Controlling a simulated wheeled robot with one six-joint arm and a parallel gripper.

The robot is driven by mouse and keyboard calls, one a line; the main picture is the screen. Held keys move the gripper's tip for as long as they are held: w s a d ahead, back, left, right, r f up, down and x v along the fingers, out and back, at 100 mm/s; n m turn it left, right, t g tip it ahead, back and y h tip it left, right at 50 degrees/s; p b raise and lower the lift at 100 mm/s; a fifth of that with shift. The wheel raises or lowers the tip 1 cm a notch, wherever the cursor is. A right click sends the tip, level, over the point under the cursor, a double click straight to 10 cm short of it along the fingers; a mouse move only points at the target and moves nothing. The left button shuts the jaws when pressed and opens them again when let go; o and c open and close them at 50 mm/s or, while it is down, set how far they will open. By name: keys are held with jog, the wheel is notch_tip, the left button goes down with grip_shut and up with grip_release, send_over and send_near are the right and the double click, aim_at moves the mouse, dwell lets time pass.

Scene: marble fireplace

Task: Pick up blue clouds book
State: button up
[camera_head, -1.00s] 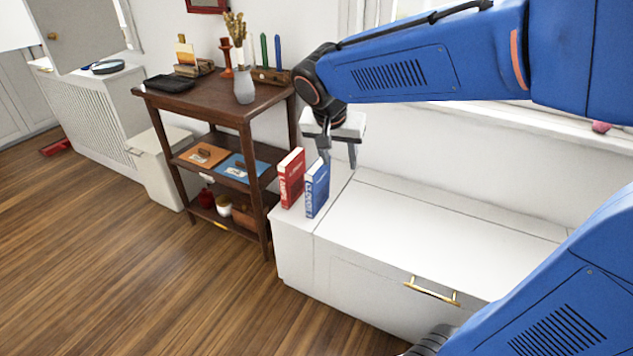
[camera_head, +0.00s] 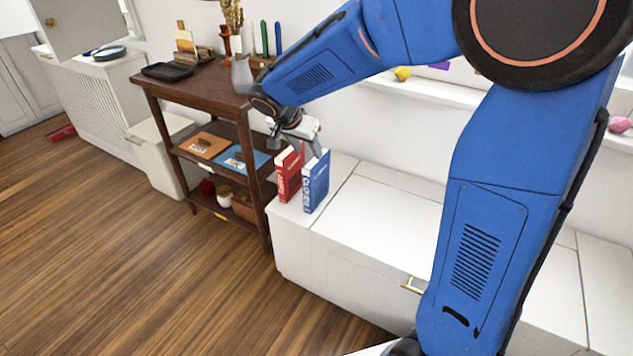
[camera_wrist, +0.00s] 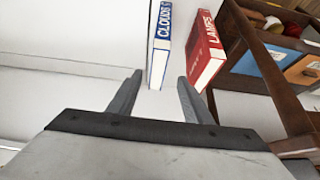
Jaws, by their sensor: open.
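The blue clouds book (camera_head: 316,182) stands upright on the white cabinet top, to the right of a red book (camera_head: 288,174). In the wrist view the blue book (camera_wrist: 161,42) shows the word CLOUDS on its spine, and the red book (camera_wrist: 204,50) reads LAMPS. A narrow gap separates the two books. My gripper (camera_head: 302,146) is just above and behind the books. In the wrist view my gripper (camera_wrist: 157,92) is open, with the blue book's near end between its fingertips and the red book beside the right finger. Contact cannot be told.
The white cabinet (camera_head: 385,212) has clear top space right of the books. A dark wooden shelf (camera_head: 190,98) stands close on the left, with a vase (camera_head: 242,76) and candles on top. A wall and window ledge are behind.

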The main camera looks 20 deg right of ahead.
aim_at(315, 160)
jog(key=x, duration=1)
jog(key=shift+d+f, duration=0.15)
jog(key=shift+d, duration=0.1)
jog(key=shift+f, duration=0.2)
dwell(0.4)
grip_shut()
dwell(1.4)
